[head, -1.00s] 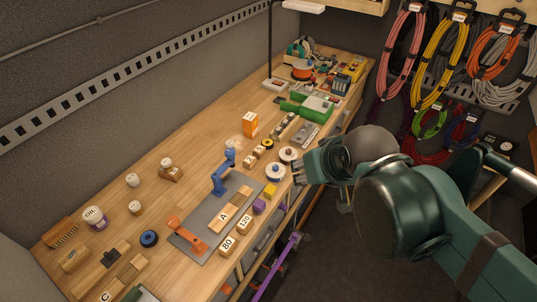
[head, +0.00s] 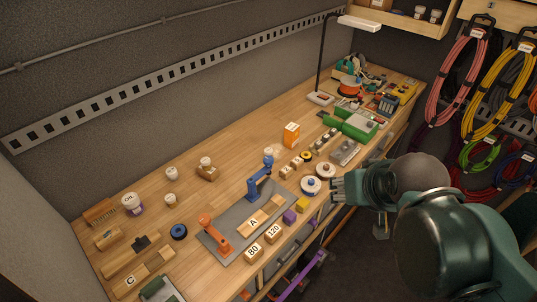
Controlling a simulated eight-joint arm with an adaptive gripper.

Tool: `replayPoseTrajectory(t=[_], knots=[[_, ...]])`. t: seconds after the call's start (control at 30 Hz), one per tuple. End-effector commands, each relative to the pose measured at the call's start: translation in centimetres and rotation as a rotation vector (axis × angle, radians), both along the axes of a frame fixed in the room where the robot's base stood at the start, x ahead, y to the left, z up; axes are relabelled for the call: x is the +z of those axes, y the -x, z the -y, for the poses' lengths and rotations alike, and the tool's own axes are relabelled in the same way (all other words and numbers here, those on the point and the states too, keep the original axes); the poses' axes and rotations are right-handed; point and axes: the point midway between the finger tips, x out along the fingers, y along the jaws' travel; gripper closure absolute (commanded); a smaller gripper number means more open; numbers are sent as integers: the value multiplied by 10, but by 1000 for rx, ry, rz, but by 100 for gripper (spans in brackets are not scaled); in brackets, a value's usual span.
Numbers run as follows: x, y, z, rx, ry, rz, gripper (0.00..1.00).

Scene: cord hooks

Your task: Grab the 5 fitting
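I cannot make out a label "5" on any object. A row of small pale wooden blocks (head: 286,171) stands on the bench in the head view, with unreadable marks. Beside it, a narrow holder with small metal pieces (head: 324,143) runs toward the back. My gripper (head: 337,188) is over the bench's front edge, right of the white spool with a blue centre (head: 311,185) and apart from the blocks. Its fingers are small and dark here, so I cannot tell whether they are open or shut. Nothing is visibly held.
Blocks marked 80 (head: 253,252) and 120 (head: 273,233) stand by the front edge. An orange box (head: 291,134) stands behind. Coiled cords (head: 464,65) hang at right.

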Motion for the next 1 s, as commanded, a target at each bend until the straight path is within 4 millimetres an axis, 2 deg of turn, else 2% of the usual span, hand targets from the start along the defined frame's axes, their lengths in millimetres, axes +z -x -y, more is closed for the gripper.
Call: replayPoseTrajectory(t=[0.13, 0.57, 0.77, 1.0], knots=[[0, 0, 0, 0, 0, 0, 58], [2, -3, -1, 6, 3, -4, 58], [9, -17, -4, 31, 16, -22, 58], [22, -46, -10, 86, 43, -61, 58]])
